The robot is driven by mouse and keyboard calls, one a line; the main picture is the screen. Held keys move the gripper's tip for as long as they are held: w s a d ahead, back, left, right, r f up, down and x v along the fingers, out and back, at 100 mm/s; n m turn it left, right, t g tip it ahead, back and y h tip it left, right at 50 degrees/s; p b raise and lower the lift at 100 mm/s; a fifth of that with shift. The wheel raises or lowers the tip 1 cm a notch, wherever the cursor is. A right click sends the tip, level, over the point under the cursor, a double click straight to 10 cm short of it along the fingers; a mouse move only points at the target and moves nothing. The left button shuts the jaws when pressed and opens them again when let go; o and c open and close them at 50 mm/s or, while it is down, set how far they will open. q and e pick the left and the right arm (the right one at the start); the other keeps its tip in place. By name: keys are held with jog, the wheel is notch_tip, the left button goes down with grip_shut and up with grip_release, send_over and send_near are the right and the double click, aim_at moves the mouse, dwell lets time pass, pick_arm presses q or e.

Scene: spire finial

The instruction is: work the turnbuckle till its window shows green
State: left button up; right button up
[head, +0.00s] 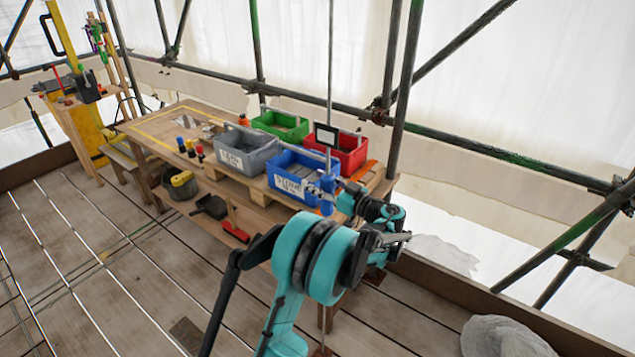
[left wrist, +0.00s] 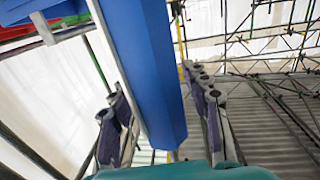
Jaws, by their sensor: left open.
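The turnbuckle is a blue upright body (head: 327,185) on a thin vertical rod (head: 330,60) at the table's near right corner. In the left wrist view its long blue faceted body (left wrist: 148,70) runs between my fingers. My left gripper (head: 330,187) is at the body in the head view. In the left wrist view the gripper (left wrist: 160,108) is open, with one finger on each side of the body; I cannot tell whether either touches it. A small black-framed plate (head: 326,135) with a pale face is by the rod. I cannot make out a window colour. My right gripper is not in view.
Grey (head: 246,150), blue (head: 298,173), green (head: 281,125) and red (head: 339,150) bins stand close behind on the wooden table (head: 160,125). Scaffold tubes (head: 480,155) run behind and to the right. A pale sack (head: 503,338) lies at lower right. The plank floor at left is largely clear.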

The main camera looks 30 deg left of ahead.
pick_arm(q)
grip_shut()
jog(key=shift+g, duration=0.3)
jog(key=shift+s+d+n+g+h, duration=0.15)
jog(key=shift+s+n+g, duration=0.2)
jog(key=shift+n+g, duration=0.9)
jog(key=shift+s+a+n+g+h, duration=0.1)
jog(key=shift+s+n+g, duration=0.2)
jog(key=shift+n+g, duration=0.95)
jog(key=shift+s+d+n+g+h, duration=0.15)
jog(key=shift+s+n+g, duration=0.3)
jog(key=shift+g, duration=1.45)
jog(key=shift+o, duration=1.5)
grip_release()
jog(key=shift+a, duration=0.1)
